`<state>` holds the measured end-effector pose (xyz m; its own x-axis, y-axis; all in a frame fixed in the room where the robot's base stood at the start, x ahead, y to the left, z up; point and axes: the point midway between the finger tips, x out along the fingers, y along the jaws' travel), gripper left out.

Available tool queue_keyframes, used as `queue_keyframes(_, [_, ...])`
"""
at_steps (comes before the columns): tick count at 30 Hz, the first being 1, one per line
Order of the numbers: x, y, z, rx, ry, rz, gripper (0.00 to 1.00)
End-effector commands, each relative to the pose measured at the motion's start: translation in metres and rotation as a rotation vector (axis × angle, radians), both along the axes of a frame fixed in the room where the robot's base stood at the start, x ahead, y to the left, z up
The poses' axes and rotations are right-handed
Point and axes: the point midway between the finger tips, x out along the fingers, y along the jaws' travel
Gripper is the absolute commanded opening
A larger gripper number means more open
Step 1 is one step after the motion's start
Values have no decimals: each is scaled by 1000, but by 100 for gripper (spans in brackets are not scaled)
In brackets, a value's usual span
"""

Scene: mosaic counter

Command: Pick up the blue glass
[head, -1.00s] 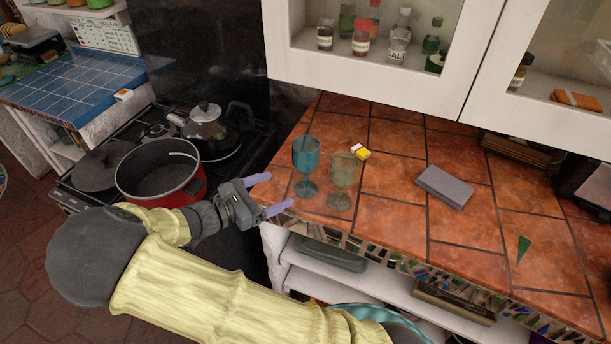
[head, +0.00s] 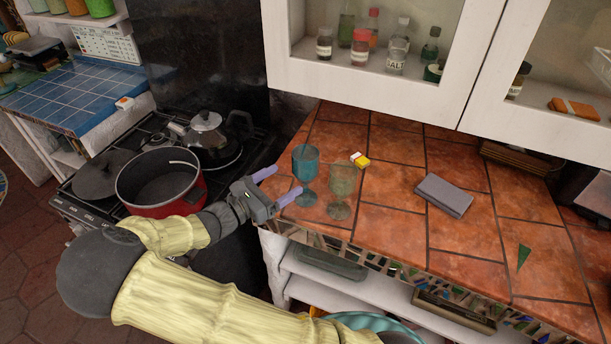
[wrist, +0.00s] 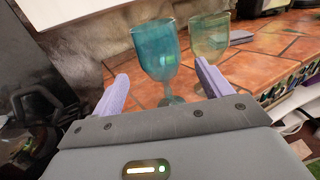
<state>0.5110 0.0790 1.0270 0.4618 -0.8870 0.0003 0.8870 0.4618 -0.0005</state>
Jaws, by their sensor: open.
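The blue glass (head: 305,165) is a stemmed goblet standing upright on the tiled counter near its left end. My gripper (head: 277,184) is open and empty, just left of the blue glass, with its fingers pointing toward it. In the wrist view, the blue glass (wrist: 157,53) stands ahead of and between the two spread fingers (wrist: 160,88). Its foot is partly hidden by my gripper there. A greenish clear goblet (head: 341,185) stands close by on the right, and it also shows in the wrist view (wrist: 209,36).
A red pot (head: 160,185) and a kettle (head: 208,140) sit on the stove at left. A white wall cabinet (head: 380,82) hangs above.

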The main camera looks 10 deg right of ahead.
Motion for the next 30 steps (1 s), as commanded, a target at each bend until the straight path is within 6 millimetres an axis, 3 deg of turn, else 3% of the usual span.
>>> queue_keyframes(9, [23, -44, 1, -1, 0, -2, 78])
queue_keyframes(22, [26, -49, 1, 0, 0, 0, 78])
queue_keyframes(30, [44, -82, 4, -2, 0, -3, 78])
